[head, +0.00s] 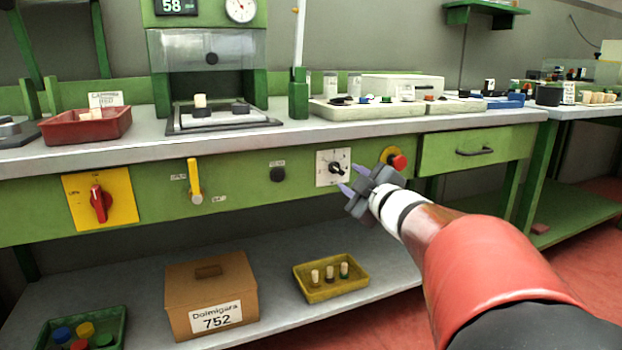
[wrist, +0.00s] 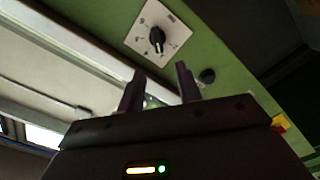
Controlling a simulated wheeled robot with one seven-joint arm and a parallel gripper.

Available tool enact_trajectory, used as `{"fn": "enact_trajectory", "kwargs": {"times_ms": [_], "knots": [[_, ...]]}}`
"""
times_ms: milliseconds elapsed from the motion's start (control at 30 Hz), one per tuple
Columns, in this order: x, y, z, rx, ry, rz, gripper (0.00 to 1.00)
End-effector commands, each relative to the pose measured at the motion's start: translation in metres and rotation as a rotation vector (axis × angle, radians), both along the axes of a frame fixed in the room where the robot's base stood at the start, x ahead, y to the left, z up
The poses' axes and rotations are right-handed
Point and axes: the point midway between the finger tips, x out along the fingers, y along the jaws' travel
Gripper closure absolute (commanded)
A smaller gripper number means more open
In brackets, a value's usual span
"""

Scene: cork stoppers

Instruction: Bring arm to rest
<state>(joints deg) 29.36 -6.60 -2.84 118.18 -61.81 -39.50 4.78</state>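My gripper (head: 353,178) is raised in front of the green bench's front panel, beside the white plate with a black rotary knob (head: 337,168). Its two fingers stand apart with nothing between them. In the wrist view the fingers (wrist: 160,90) also show apart and empty, with the knob plate (wrist: 157,35) beyond them. My arm reaches in from the lower right of the head view. Whether the fingers touch the panel is hard to tell, but a gap seems to show.
A red emergency button (head: 398,162) sits just behind my gripper. The panel also carries a red switch (head: 100,204) and a yellow lever (head: 195,182). A cork stopper (head: 200,100) stands on the press plate. Below are a cardboard box (head: 190,285) and a yellow tray (head: 345,287) with stoppers.

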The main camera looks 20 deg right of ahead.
Motion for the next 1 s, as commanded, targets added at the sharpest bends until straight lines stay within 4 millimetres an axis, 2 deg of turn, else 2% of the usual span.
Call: {"fn": "enact_trajectory", "kwargs": {"times_ms": [133,233,367,467,567,800,900,1000], "knots": [[-0.001,0.001,0.002,0.004,0.001,-0.007,0.65],[-0.006,0.005,0.011,0.035,0.011,-0.055,0.65],[-0.027,0.016,0.024,0.152,0.067,-0.199,0.65],[-0.059,0.031,0.019,0.288,0.171,-0.325,0.65],[-0.1,0.054,-0.002,0.434,0.322,-0.423,0.65],[-0.21,0.131,-0.064,0.693,0.778,-0.506,0.65],[-0.242,0.154,-0.079,0.74,0.913,-0.503,0.65],[-0.261,0.167,-0.087,0.761,0.992,-0.499,0.65]]}}
